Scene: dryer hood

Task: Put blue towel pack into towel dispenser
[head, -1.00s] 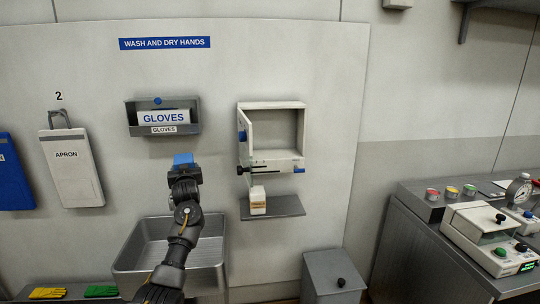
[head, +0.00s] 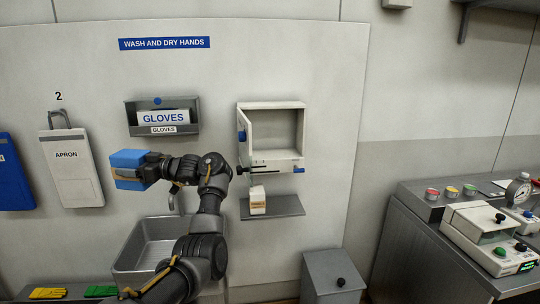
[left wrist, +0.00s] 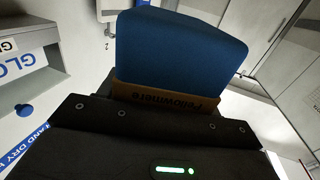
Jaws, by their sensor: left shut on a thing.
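The blue towel pack (head: 128,163) is held out in front of the wall, below and left of the glove box. My left gripper (head: 147,168) is shut on it. In the left wrist view the pack (left wrist: 180,42) stands out past the gripper edge (left wrist: 150,112), with a tan lettered band at its base; the fingertips are hidden. The towel dispenser (head: 288,104) is a white wall box to the right of my arm. Its door (head: 245,143) is swung open at the left and its inside looks empty. My right gripper is out of view.
The grey glove box (head: 134,118) is on the wall above the pack. A white apron pack (head: 68,180) hangs to the left. A small carton (head: 258,204) stands on a shelf (head: 286,206) under the dispenser. A steel sink (head: 132,258) is below my arm.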

